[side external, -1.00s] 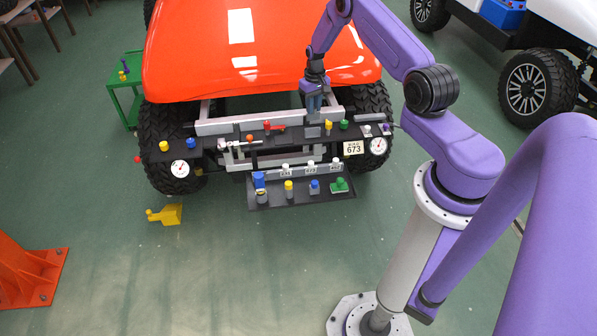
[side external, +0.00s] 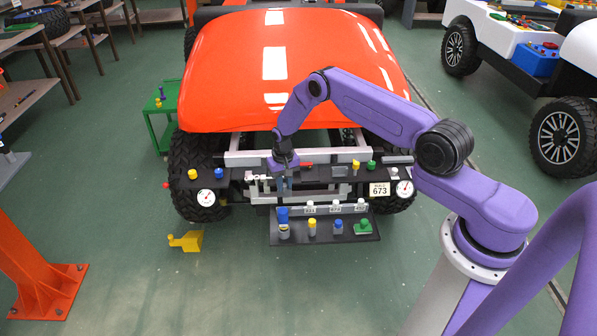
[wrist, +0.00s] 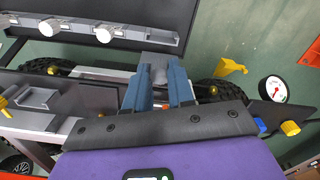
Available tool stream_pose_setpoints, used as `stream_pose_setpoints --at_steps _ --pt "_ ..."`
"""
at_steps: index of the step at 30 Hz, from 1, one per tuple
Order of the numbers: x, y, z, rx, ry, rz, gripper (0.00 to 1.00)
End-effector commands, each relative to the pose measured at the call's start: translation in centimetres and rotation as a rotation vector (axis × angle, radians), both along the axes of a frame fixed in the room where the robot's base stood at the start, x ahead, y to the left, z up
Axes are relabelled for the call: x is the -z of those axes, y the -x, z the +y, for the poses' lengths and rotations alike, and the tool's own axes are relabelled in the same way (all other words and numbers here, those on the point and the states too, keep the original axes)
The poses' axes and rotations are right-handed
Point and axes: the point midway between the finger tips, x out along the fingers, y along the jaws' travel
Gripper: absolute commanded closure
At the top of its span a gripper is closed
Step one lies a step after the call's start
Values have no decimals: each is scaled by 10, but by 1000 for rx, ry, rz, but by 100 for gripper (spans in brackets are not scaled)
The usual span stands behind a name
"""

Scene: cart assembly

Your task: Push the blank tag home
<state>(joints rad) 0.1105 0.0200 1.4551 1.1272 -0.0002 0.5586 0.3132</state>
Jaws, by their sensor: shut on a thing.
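My gripper (side external: 286,190) points down at the front of the orange-hooded cart, over the left part of the black bumper shelf. In the wrist view my two blue-grey fingers (wrist: 159,82) are shut on a small plain grey piece (wrist: 158,67), which looks like the blank tag. The fingers hide most of it, and I cannot tell whether it touches a slot. A grey rail (side external: 335,210) on the lower black panel carries tags with white knobs and numbers. It also shows in the wrist view (wrist: 80,30), left of my fingers.
The floor in front is clear beside a yellow part (side external: 186,241).

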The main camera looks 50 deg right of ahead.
Motion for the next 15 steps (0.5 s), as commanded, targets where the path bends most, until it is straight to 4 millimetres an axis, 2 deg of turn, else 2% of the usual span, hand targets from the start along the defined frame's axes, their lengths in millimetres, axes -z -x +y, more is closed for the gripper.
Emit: stream_pose_setpoints --at_steps 15 --pt "5 0 4 13 0 1 100"
